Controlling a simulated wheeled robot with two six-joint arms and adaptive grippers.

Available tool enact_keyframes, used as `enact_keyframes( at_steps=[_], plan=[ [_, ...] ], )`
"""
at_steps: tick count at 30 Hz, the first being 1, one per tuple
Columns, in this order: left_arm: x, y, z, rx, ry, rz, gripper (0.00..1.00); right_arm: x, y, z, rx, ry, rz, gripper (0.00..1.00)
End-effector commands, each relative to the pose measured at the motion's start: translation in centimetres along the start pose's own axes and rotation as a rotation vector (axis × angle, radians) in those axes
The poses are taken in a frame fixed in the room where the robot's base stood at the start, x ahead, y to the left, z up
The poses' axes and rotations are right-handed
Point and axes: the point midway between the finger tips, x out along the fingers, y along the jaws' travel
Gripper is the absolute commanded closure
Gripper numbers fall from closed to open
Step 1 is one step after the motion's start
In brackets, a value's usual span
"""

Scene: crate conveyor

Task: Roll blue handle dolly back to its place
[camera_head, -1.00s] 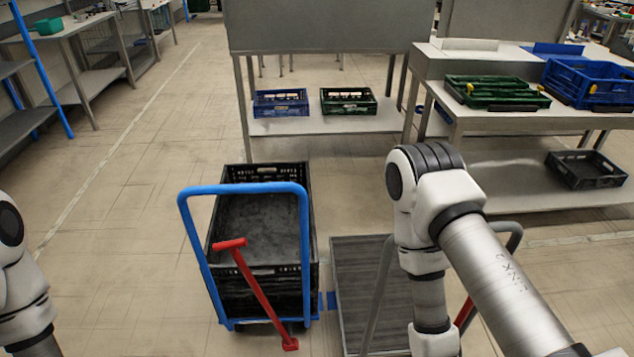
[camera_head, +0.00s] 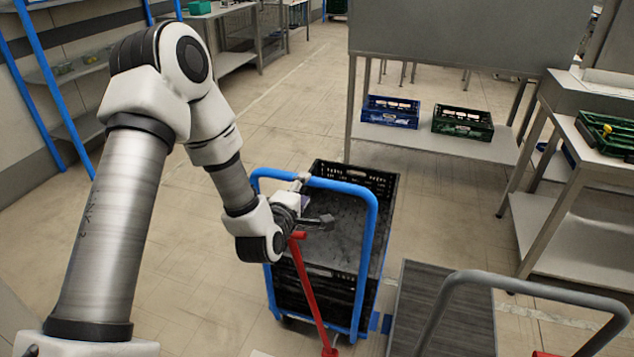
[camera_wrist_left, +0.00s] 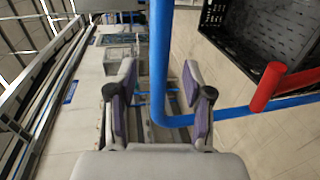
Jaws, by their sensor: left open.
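The blue handle dolly (camera_head: 371,240) stands on the floor in the head view, with stacked black crates (camera_head: 376,184) on it. Its tall blue handle faces me, and a red bar (camera_head: 308,285) slants down across its front. My left gripper (camera_head: 312,208) is at the upper left part of this handle. In the left wrist view the left gripper (camera_wrist_left: 160,103) is open. The blue handle (camera_wrist_left: 159,55) runs between its two fingers and bends to the right near them. I cannot tell whether a finger touches it. My right gripper is out of view.
A dolly with a grey handle (camera_head: 458,296) and a flat dark deck (camera_head: 425,297) stands close on the right. A bench with a lower shelf (camera_head: 400,139) holding a blue crate (camera_head: 390,112) and a green crate (camera_head: 462,122) is behind. Open floor lies left.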

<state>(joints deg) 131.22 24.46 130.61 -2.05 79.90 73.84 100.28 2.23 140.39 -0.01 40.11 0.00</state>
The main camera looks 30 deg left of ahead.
Motion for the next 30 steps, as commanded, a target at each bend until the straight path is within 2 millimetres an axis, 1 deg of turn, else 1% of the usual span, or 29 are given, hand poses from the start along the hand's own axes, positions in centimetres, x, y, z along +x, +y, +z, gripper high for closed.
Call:
enact_keyframes(
  at_steps=[3, 6, 8, 11, 17, 18, 20, 21, 30],
  plan=[
    [2.4, 0.1, 0.0, 0.003, 0.0, 0.001, 0.49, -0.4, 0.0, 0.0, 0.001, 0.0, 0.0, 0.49],
    [4.2, 0.1, 0.0, 0.002, 0.0, 0.001, 0.49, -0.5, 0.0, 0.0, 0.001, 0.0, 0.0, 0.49],
    [4.9, 0.0, 0.0, 0.002, -0.001, -0.001, 0.49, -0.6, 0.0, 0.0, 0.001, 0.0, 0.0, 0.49],
    [5.4, 0.0, 0.0, 0.001, 0.0, -0.001, 0.49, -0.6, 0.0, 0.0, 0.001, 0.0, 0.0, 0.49],
    [5.5, -0.1, 0.0, 0.001, -0.001, -0.002, 0.49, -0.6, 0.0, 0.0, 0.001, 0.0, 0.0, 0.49],
    [5.5, -0.1, 0.0, 0.001, -0.001, -0.002, 0.64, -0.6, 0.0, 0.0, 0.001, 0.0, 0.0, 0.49],
    [5.5, -0.1, 0.0, 0.001, -0.001, -0.002, 0.85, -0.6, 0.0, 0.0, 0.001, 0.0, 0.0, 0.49],
    [5.5, -0.1, 0.0, 0.001, -0.001, -0.002, 0.99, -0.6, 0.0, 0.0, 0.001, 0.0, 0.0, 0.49],
    [5.7, -0.1, 0.0, 0.001, -0.001, -0.002, 1.0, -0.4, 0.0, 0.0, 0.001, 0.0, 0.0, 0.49]
  ],
)
